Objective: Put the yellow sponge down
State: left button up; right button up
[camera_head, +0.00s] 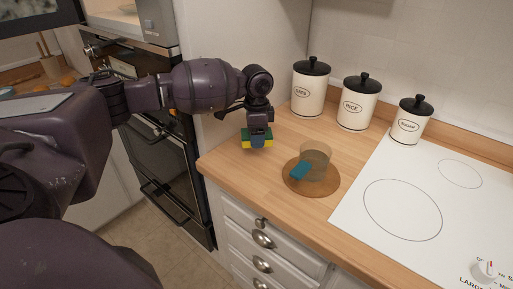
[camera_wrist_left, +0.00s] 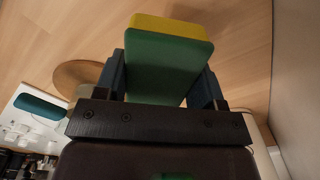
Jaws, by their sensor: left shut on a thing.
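The sponge is a block with a yellow layer and a green layer. My left gripper (camera_head: 257,139) is shut on the yellow sponge (camera_head: 247,144), with a finger on either side. In the head view it hangs over the left end of the wooden counter (camera_head: 230,162); I cannot tell whether it touches the wood. In the left wrist view, the sponge (camera_wrist_left: 166,60) sits between the two fingers, its green face toward the camera and its yellow side at the far edge. My right gripper is not in view.
White canisters with black lids, such as the rice canister (camera_head: 357,107), stand along the wall. A white cooktop (camera_head: 420,200) lies to the right. Bare counter surrounds the board.

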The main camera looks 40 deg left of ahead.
aim_at(256, 155)
pick_arm(q)
notch_tip(256, 155, down, 5)
jog(key=shift+b, duration=0.3)
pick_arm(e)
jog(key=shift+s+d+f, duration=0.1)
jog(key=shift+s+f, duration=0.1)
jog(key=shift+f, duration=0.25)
pick_arm(q)
jog(key=o, duration=1)
jog(key=shift+c, duration=0.2)
notch_tip(256, 155, up, 11)
jog(key=shift+p, duration=0.75)
jog(key=shift+r, duration=0.6)
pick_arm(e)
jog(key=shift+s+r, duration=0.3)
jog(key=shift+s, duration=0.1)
